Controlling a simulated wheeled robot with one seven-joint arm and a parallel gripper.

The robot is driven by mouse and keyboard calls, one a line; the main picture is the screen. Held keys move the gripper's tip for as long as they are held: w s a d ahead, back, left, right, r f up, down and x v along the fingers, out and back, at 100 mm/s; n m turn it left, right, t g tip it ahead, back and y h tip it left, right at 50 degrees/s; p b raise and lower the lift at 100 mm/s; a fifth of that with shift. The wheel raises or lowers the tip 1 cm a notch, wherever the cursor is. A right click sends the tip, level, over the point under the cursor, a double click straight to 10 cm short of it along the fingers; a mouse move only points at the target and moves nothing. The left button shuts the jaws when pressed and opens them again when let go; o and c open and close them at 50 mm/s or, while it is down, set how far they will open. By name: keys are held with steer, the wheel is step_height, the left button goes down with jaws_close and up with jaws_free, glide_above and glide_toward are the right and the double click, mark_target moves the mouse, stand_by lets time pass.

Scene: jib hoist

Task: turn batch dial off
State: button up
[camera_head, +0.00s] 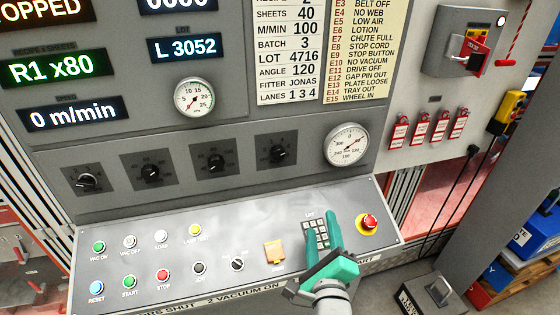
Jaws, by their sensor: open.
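Four black dials stand in a row on dark square plates on the upright grey panel: the far-left dial (87,182), the second dial (150,173), the third dial (216,163) and the far-right dial (278,154). Their name labels are too small to read, so I cannot tell which one is the batch dial. My teal gripper (320,243) is open, with nothing seen in it. It is over the lower sloped console at the keypad (314,235), below and to the right of the dials. It hides part of the keypad; I cannot tell whether it touches it.
A red emergency button (370,222) sits right of my gripper, an orange cover (274,252) left of it. Several buttons and knobs fill the console's left. A large round gauge (347,145) is right of the dials. The space in front of the dials is clear.

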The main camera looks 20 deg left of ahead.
mark_target(279, 155)
steer(key=a+r+m+y, duration=0.4)
steer(key=a+r+m, duration=0.35)
steer(key=r, duration=0.35)
steer(key=shift+g, duration=0.5)
steer(key=x, duration=1.1)
steer(key=shift+w+a+r, duration=0.1)
steer(key=shift+a+r, duration=0.05)
steer(key=shift+a, duration=0.2)
steer(key=shift+n, duration=0.25)
steer(key=c, duration=1.1)
